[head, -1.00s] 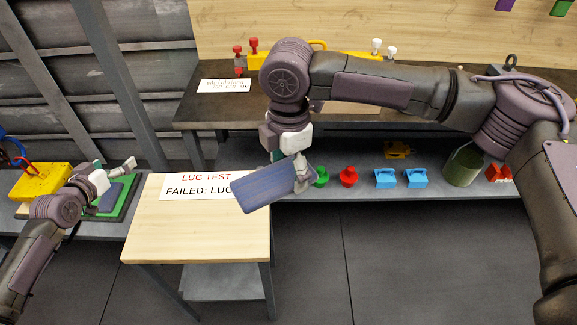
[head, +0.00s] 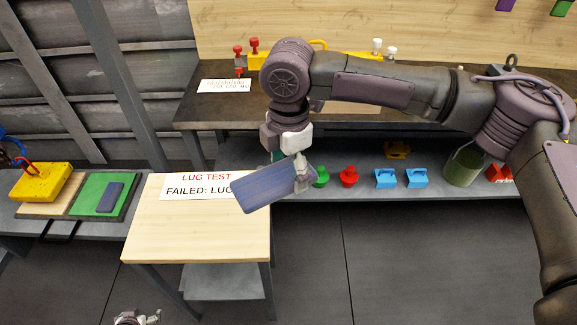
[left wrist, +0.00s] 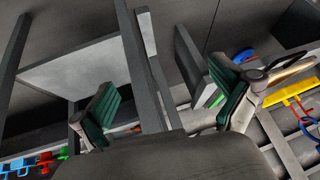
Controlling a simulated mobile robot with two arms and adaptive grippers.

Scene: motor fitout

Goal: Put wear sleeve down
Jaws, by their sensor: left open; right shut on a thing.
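A small dark blue flat piece (head: 110,197) lies on a green mat (head: 88,186) on the left bench. My right gripper (head: 301,173) is shut on a larger blue slab (head: 268,188), held tilted over the right edge of the wooden table, in front of part of the sign. I cannot tell from looks alone which blue piece is the wear sleeve. My left gripper (head: 138,317) is at the bottom edge of the head view, mostly cut off and clear of the mat. In the left wrist view its green-padded fingers (left wrist: 170,108) are apart with nothing between them.
A yellow box (head: 40,182) stands on the left bench. The low shelf holds red, green and blue parts (head: 385,178) and a green can (head: 463,165).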

